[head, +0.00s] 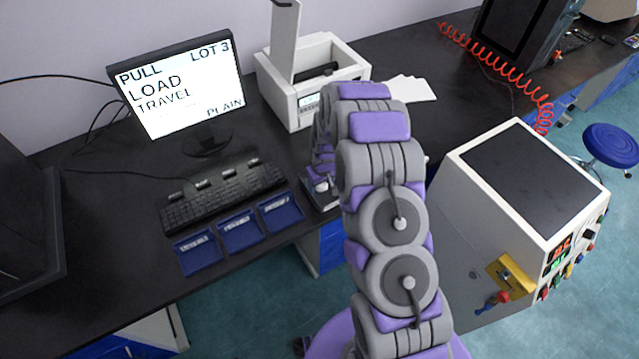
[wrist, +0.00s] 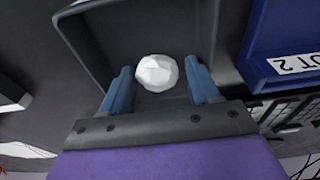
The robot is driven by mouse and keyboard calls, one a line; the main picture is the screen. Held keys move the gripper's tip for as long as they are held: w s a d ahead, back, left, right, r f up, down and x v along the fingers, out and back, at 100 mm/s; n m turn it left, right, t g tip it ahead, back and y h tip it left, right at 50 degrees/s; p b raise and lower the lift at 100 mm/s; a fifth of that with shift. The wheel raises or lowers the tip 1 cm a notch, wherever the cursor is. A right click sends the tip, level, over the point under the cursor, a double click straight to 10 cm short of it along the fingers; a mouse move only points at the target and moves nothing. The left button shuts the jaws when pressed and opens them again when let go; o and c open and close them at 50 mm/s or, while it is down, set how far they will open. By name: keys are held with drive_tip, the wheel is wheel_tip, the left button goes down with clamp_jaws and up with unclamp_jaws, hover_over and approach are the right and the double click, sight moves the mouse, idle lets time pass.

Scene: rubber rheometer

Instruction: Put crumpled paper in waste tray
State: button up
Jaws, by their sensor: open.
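The crumpled paper (wrist: 157,72) is a small white faceted ball in the wrist view. It lies between and just beyond the blue fingers of my gripper (wrist: 160,82). The fingers are spread, with a gap visible on each side of the ball. Behind the ball is a dark grey walled tray (wrist: 85,45), which looks like the waste tray. The ball appears within its walls, but I cannot tell whether it touches the floor. In the head view my arm hides most of my gripper and the tray area.
Several blue labelled trays, one of them here (head: 240,232), line the bench's front edge by a keyboard (head: 222,195). A monitor (head: 180,88) and a white printer-like device (head: 310,85) stand behind. A white instrument box (head: 525,190) is at right.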

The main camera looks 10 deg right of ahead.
drive_tip(key=shift+d, duration=0.5)
drive_tip(key=shift+d+r, duration=0.1)
drive_tip(key=shift+r, duration=0.2)
drive_tip(key=s+a+r+p, duration=0.1)
drive_tip(key=s+r, duration=0.4)
drive_tip(key=r, duration=0.6)
drive_tip(key=s+r+p, duration=0.1)
drive_tip(key=s+r, duration=0.4)
drive_tip(key=r, duration=0.6)
drive_tip(key=s+r+m+g, duration=0.1)
drive_tip(key=s+r, duration=0.3)
drive_tip(key=s, duration=0.6)
drive_tip(key=s+r+m+g, duration=0.1)
drive_tip(key=s+r, duration=0.3)
drive_tip(key=s, duration=0.7)
drive_tip(key=s+r+m+g, duration=0.1)
drive_tip(key=s+r, duration=0.3)
drive_tip(key=s, duration=0.7)
drive_tip(key=shift+s+d+r+m, duration=0.15)
drive_tip(key=shift+d+r+m, duration=0.05)
drive_tip(key=shift+r+m, duration=0.1)
drive_tip(key=shift+f+b, duration=0.15)
drive_tip(key=shift+b, duration=0.2)
